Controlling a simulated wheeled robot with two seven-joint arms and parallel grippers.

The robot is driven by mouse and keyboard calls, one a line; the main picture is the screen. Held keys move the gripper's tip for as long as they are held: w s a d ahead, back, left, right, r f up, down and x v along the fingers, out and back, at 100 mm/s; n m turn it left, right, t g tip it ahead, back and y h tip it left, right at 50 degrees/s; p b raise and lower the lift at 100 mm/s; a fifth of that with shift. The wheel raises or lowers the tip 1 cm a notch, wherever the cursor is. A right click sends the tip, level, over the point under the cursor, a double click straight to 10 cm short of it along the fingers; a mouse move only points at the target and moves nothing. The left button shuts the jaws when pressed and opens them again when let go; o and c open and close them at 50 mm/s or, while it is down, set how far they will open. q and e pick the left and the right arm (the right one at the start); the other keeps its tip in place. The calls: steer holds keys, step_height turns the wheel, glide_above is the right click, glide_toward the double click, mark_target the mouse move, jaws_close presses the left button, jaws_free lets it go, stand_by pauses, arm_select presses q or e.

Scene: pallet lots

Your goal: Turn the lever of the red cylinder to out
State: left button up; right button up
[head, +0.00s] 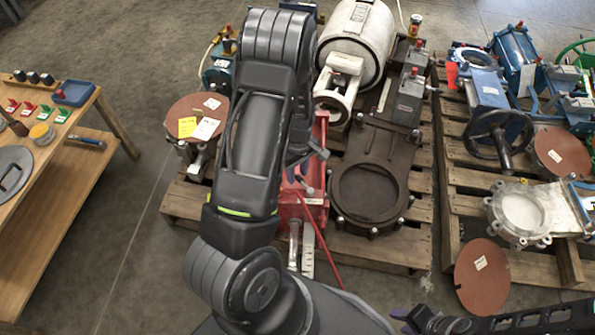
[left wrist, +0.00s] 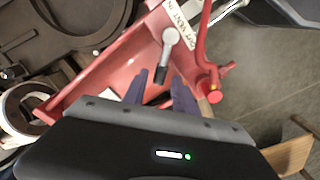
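The red cylinder (head: 308,211) stands on the middle pallet, partly hidden behind my left arm in the head view. In the left wrist view its red body (left wrist: 112,67) runs diagonally across the picture. Its lever (left wrist: 171,38) has a silver round hub and a black tip pointing down in the picture. A pale strip with dark lettering lies beside the hub; I cannot read it surely. My left gripper (left wrist: 159,88) is open, its purple fingers on either side of the lever's black tip, with gaps visible. My right gripper (head: 420,319) is low at the right, its fingers unclear.
A red hose (left wrist: 201,45) and red knob (left wrist: 211,96) are close to the right finger. A dark flanged valve (head: 370,195) stands right of the cylinder. A red-brown disc with tags (head: 190,118) is to its left. A wooden bench (head: 60,150) stands further left, across clear floor.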

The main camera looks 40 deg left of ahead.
mark_target(298, 175)
arm_select(q)
steer(key=shift+o, duration=0.2)
steer(key=shift+r, duration=0.1)
step_height(298, 175, up, 8)
steer(key=p, duration=0.2)
steer(key=shift+w+p, duration=0.1)
steer(key=shift+p, duration=0.2)
steer(key=shift+f, duration=0.2)
steer(key=d+f+m+t, duration=0.1)
steer(key=d+f+m, duration=0.35)
steer(key=d, duration=0.25)
steer(key=d+f+m+t, duration=0.2)
steer(key=d+f+m, duration=0.1)
steer(key=d+m, duration=0.35)
steer(key=s+d+f+m+g+h, duration=0.1)
steer(key=s+d+m+h, duration=0.1)
steer(key=s+d, duration=0.55)
steer(key=s+d+f+m+g+h, duration=0.15)
steer(key=s+d, duration=0.35)
steer(key=d, duration=0.6)
step_height(298, 175, up, 19)
steer(key=p, duration=1.8)
steer(key=shift+s+f+h+p, duration=0.15)
steer(key=shift+s+h+p, duration=0.2)
steer(key=shift+s, duration=0.05)
